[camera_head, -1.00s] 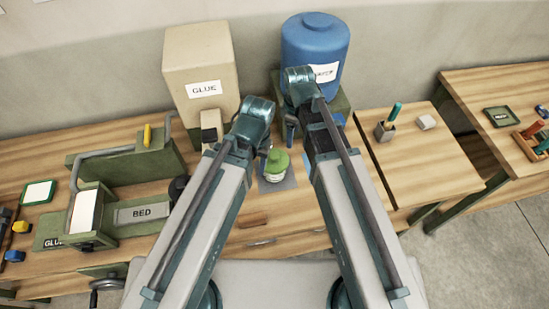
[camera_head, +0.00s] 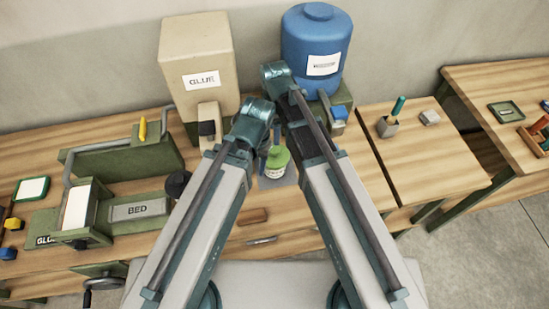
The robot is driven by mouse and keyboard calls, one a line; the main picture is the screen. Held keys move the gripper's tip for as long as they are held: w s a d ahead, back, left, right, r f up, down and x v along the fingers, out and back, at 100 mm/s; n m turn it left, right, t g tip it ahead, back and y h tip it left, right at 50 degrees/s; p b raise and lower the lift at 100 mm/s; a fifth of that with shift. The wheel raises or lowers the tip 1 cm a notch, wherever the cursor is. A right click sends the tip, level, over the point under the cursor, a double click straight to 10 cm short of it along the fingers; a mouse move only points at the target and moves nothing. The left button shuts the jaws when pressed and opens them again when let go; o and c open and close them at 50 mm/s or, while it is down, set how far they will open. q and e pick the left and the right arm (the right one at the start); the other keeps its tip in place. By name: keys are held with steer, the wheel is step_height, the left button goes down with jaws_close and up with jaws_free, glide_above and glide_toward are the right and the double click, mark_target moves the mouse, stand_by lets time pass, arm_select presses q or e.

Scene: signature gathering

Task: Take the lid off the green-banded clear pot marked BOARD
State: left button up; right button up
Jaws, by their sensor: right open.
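The small pot (camera_head: 277,171) stands on a grey mat (camera_head: 287,182) on the bench, in the gap between my two forearms. Its green lid (camera_head: 279,156) sits on top. The marking on the pot is too small to read. My right gripper (camera_head: 277,139) is open, small and dark, pointing down just above or behind the lid; I cannot tell whether it touches it. My left gripper is hidden behind its own wrist and forearm, left of the pot.
A beige GLUE box (camera_head: 200,65) and a blue drum (camera_head: 316,50) stand behind the pot. A press with a BED plate (camera_head: 139,209) is at left. A brown block (camera_head: 251,216) lies in front. A side table (camera_head: 420,165) at right has free room.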

steer(key=b, duration=0.4)
glide_above(274, 149)
steer(key=shift+w+f, duration=0.1)
steer(key=shift+f, duration=2.3)
step_height(274, 149, down, 5)
steer(key=b, duration=0.5)
steer(key=shift+f, duration=0.2)
steer(key=shift+r, duration=0.1)
jaws_close()
